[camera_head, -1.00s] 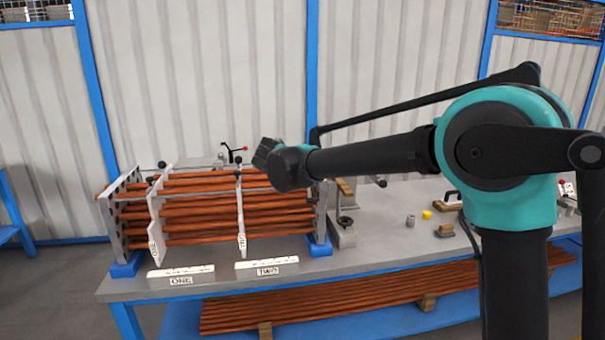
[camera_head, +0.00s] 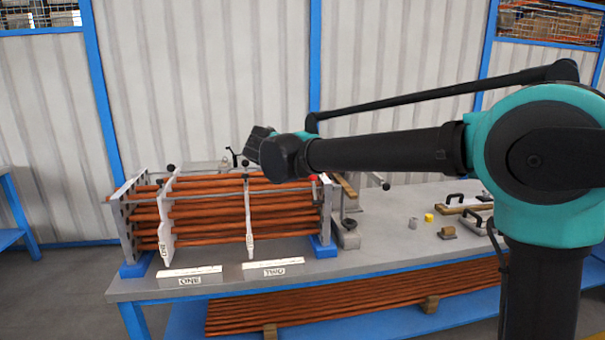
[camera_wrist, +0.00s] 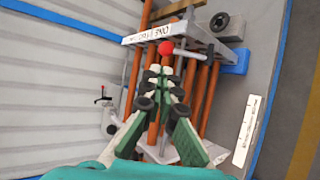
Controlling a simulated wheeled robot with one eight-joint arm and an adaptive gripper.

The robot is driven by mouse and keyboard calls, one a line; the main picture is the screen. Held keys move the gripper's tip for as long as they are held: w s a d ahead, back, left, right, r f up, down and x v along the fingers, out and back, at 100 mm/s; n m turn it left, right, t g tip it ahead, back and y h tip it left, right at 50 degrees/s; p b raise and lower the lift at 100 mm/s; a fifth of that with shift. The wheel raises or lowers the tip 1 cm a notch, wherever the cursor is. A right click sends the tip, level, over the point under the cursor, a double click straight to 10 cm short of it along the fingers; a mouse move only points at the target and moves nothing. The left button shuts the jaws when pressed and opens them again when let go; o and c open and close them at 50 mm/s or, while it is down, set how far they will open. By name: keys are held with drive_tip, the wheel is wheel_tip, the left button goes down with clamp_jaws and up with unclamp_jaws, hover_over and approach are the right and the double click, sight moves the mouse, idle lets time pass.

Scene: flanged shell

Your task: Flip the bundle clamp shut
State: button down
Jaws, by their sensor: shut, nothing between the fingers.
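The copper-coloured tube bundle (camera_head: 208,213) lies in a frame of upright grey plates on the bench. My gripper (camera_head: 250,143) is shut and empty above the bundle's back side. In the wrist view my closed fingers (camera_wrist: 160,74) point over the tubes. A red ball knob (camera_wrist: 165,46) shows just beyond the fingertips, on a grey bar at the end plate (camera_wrist: 215,58). A red spot (camera_head: 313,178) shows at the right end plate in the head view. A second red-tipped lever (camera_wrist: 103,98) stands on a fixture beside the bundle. Whether fingers touch the knob is unclear.
White label strips ONE (camera_head: 190,275) and TWO (camera_head: 273,268) lie along the bench front. A yellow block (camera_head: 429,218), a grey cylinder (camera_head: 413,223) and black-handled tools (camera_head: 462,203) sit on the right. Some bench between them is bare.

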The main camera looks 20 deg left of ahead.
drive_tip(key=v, duration=0.4)
drive_tip(key=shift+s+r, duration=0.25)
drive_tip(key=shift+r, duration=0.1)
drive_tip(key=w+d+f+m+g+h, duration=0.1)
drive_tip(key=d+f+m+g, duration=0.15)
drive_tip(key=d+f, duration=0.6)
drive_tip(key=d+f+m+g, duration=0.1)
drive_tip(key=d+f+m, duration=0.25)
drive_tip(key=d, duration=1.05)
drive_tip(key=w+d+f+m+g+h, duration=0.15)
drive_tip(key=d+f+m, duration=0.35)
drive_tip(key=d, duration=0.6)
drive_tip(key=s+d+f+m+g+y, duration=0.2)
drive_tip(key=s+d+f+m, duration=0.8)
drive_tip(key=s+d+f, duration=0.7)
drive_tip(key=s+g, duration=0.1)
drive_tip(key=s, duration=0.2)
drive_tip(key=shift+d+f+y, duration=0.25)
drive_tip(key=shift+f+y, duration=0.1)
